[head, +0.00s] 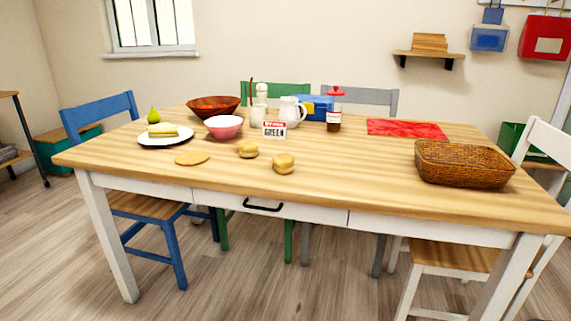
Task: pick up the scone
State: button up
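Two small round golden-brown baked pieces that look like scones lie on the wooden table (350,180) near its front middle in the head view. The nearer scone (284,164) is close to the front edge, above the drawer. The other scone (248,150) lies a little behind it and to the left, apart from it. Both look unobstructed. My gripper is not in view.
A round flat mat (192,158) and a plate (150,141) with a sandwich lie to the left. A pink bowl (224,127), a small sign box (274,130), a white pitcher (291,111) and a red-capped jar (334,118) stand behind. A wicker basket (462,165) stands right; the table between is clear.

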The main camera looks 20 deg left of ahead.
aim_at(283, 162)
jog(key=i+j+u, duration=0.1)
jog(key=u, duration=0.3)
jog(key=i+j+u, duration=0.15)
jog(key=u, duration=0.3)
jog(key=i+j+u, duration=0.1)
jog(key=u, duration=0.3)
jog(key=i+u, duration=0.15)
jog(key=u, duration=0.25)
jog(key=i, duration=0.3)
